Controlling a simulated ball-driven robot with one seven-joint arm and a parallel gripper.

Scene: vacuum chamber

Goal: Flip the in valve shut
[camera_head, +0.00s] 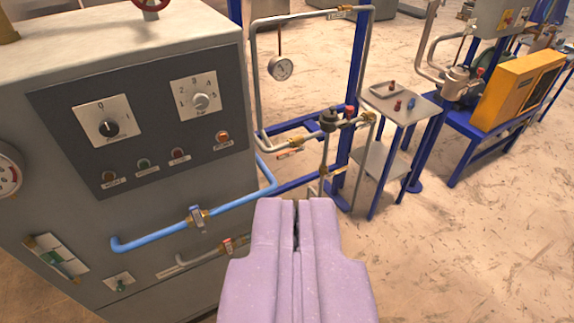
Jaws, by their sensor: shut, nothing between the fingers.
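My gripper (297,204) is lavender, shut and empty, in the lower middle of the view. A brass valve with a blue-grey handle (197,216) sits on the blue pipe at the cabinet front, left of my fingertips and apart from them. A brass valve with an orange-red lever (294,145) sits on the grey pipework behind. The small labels are unreadable, so I cannot tell which valve is the in valve or whether it is open.
The grey cabinet (160,45) with a dark dial panel (150,115) fills the left. Blue frame posts (355,80) and a hanging gauge (280,68) stand behind. A small side table (410,108) and a yellow unit (515,92) stand right. Bare floor (470,250) lies at lower right.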

